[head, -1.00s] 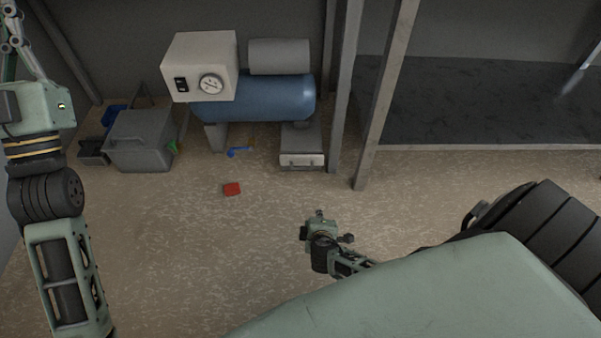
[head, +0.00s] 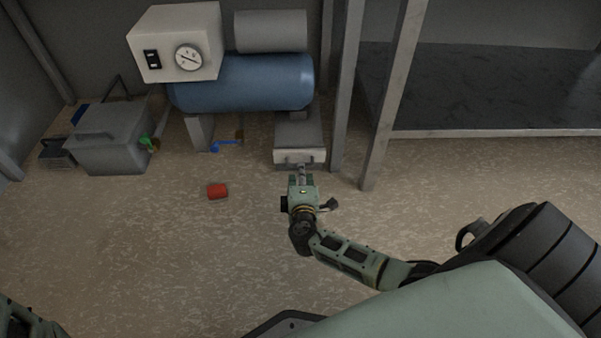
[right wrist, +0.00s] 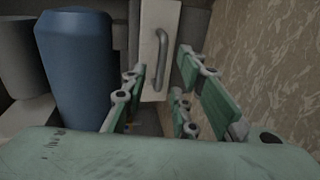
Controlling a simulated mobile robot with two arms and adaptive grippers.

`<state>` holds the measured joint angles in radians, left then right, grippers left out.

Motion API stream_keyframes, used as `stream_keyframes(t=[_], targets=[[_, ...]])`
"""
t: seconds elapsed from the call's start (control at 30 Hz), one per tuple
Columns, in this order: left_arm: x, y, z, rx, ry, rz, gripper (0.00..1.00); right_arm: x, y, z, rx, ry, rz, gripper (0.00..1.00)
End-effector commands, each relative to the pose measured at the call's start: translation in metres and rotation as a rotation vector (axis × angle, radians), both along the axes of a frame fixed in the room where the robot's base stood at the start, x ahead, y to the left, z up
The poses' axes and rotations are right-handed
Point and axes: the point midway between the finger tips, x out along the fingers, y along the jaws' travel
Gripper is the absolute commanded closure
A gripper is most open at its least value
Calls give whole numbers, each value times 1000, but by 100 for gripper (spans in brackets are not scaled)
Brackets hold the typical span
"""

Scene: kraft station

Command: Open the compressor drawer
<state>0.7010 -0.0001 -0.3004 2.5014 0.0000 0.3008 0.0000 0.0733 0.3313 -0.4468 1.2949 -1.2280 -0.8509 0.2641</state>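The compressor drawer (head: 299,156) has a pale front with a bar handle and sits low under the right end of the blue compressor tank (head: 245,84). It looks shut. In the right wrist view the drawer front (right wrist: 151,68) stands upright with its grey handle (right wrist: 161,50) ahead of the fingers. My right gripper (head: 302,171) is just in front of the drawer in the head view. Its green fingers (right wrist: 160,92) are spread apart and empty, with the handle beyond them. Part of my left arm (head: 25,322) shows at the lower left; its gripper is out of frame.
A grey toolbox (head: 110,145) stands left of the compressor. A red object (head: 217,191) and a blue tool (head: 224,146) lie on the floor. A metal post (head: 347,100) and shelf (head: 480,90) stand close on the right. The floor left of my right gripper is mostly clear.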

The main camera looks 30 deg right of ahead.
Motion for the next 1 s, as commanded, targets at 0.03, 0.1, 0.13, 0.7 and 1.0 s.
stream_keyframes(t=[0.03,0.1,0.13,0.7,1.0], targets=[[0,0,-10,0,1,0,100,8,-5,-6,-1,-2,-1,74],[1,0,-15,0,1,0,100,16,-10,-8,-1,-2,0,74],[1,0,-17,0,2,0,100,19,-12,-8,-2,0,-1,74],[1,0,-21,0,1,0,100,30,-19,-8,1,2,1,84],[1,0,-21,0,2,0,100,30,-19,-8,1,2,0,100]])
